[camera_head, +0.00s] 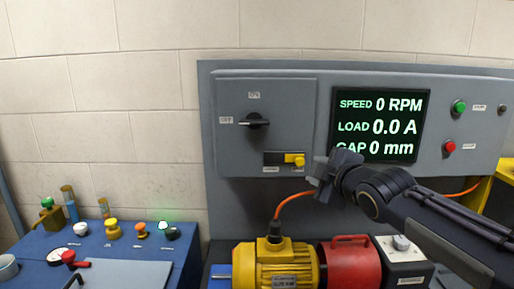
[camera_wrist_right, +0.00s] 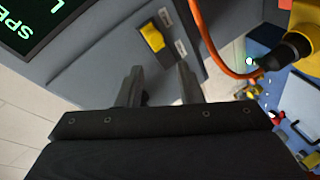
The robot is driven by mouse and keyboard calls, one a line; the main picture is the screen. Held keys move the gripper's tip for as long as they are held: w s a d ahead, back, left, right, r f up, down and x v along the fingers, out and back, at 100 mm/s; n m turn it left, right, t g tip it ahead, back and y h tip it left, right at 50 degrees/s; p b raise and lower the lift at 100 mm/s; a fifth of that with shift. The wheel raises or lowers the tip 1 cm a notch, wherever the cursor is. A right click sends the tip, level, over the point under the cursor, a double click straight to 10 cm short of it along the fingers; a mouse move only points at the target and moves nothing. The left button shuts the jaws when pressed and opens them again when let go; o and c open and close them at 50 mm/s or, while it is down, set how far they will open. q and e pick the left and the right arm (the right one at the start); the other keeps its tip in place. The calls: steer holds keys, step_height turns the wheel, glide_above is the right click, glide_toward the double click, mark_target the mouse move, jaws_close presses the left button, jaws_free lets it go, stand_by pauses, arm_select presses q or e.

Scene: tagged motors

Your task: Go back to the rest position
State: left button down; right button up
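My right gripper (camera_head: 318,180) is in front of the grey control panel (camera_head: 230,180), a little below and right of a yellow slide switch (camera_head: 297,160). In the right wrist view my gripper's two dark fingers (camera_wrist_right: 158,78) stand apart with nothing between them. The yellow switch also shows there (camera_wrist_right: 152,36), beyond the fingertips and not touching them. My left gripper is not in view.
A yellow motor (camera_head: 275,268) with an orange cable and a red guard (camera_head: 350,262) stand below my right arm. A black rotary knob (camera_head: 254,121) and a screen (camera_head: 378,125) reading 0 RPM, 0.0 A and 0 mm are on the panel. A blue bench (camera_head: 110,255) with several fittings is at left.

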steer(key=s+d+f+m+g+h, duration=0.1)
steer(key=s+d+f+m+g, duration=0.2)
steer(key=s+d+f+m, duration=0.4)
steer(key=s+f+m+g, duration=0.3)
steer(key=s+f+m, duration=0.2)
steer(key=s+f, duration=0.4)
steer(key=s+f+m+g, duration=0.2)
steer(key=s+f+m, duration=0.3)
steer(key=s, duration=1.2)
step_height(320, 180, down, 4)
steer(key=shift+s+a+f+g+y, duration=0.2)
steer(key=shift+a+g+y, duration=0.1)
steer(key=shift+g, duration=0.1)
